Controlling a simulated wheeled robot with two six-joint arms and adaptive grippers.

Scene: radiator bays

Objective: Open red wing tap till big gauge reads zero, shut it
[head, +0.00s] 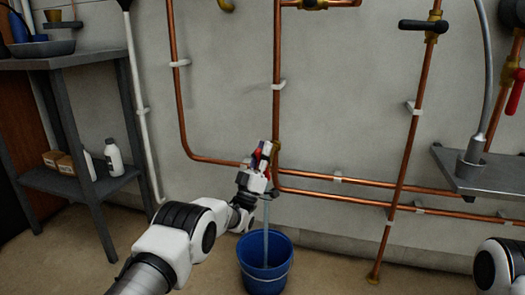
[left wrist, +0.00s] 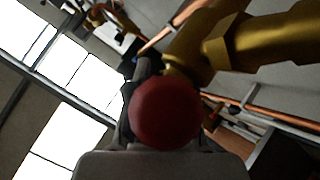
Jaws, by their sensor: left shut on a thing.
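The red wing tap (head: 256,158) is on the copper pipework at the middle of the head view, mostly hidden by my left gripper. My left gripper (head: 262,160) is shut on it. In the left wrist view, its rounded red end (left wrist: 165,112) sits between the fingers, in front of a brass valve body (left wrist: 255,42). A pale stream of water (head: 266,222) runs down below the gripper into a blue bucket (head: 264,282). I cannot make out the big gauge in either view. My right gripper is out of view.
A grey shelf (head: 72,62) with bottles and boxes stands at the left. A metal bench (head: 485,180) juts in at the right. A black-handled valve (head: 423,26) and a red lever (head: 515,92) sit on other pipes. Floor around the bucket is clear.

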